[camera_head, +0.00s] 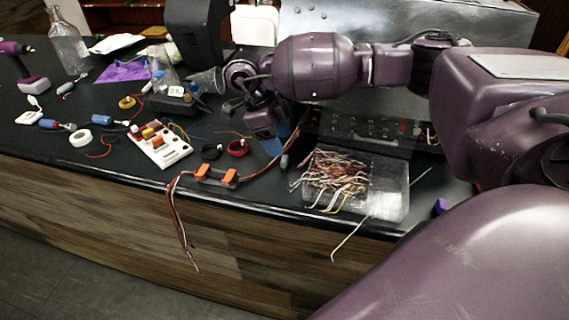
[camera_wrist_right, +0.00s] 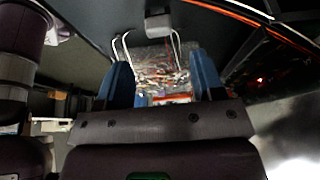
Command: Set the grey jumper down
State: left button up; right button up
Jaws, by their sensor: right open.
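My right gripper (camera_head: 288,146) is over the counter, just left of the clear tray (camera_head: 390,203) with its tangle of loose wires (camera_head: 338,177). In the right wrist view its two blue fingers (camera_wrist_right: 160,70) stand apart, and a heap of wires (camera_wrist_right: 162,76) shows beyond and between them. A small grey block (camera_wrist_right: 158,24) with pale wires beside it shows farther off; I cannot tell whether it is the grey jumper. In the head view I cannot single out the grey jumper, and my right arm hides part of the counter. My left gripper is not in view.
A cable bundle in orange clips (camera_head: 215,176) lies left of the tray, its end hanging over the counter's front edge. A white board (camera_head: 160,146), tape rolls (camera_head: 80,138) and screwdrivers lie farther left. A dark panel (camera_head: 365,130) stands behind the tray.

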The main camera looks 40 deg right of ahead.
aim_at(284, 158)
jog(key=shift+w+a+x, duration=0.1)
jog(key=shift+w+x, duration=0.05)
jog(key=shift+x, duration=1.5)
jog(key=shift+w+a+x, duration=0.15)
jog(key=shift+w+x, duration=0.05)
jog(key=shift+x, duration=1.45)
jog(key=shift+f, duration=0.1)
jog(key=c, duration=1)
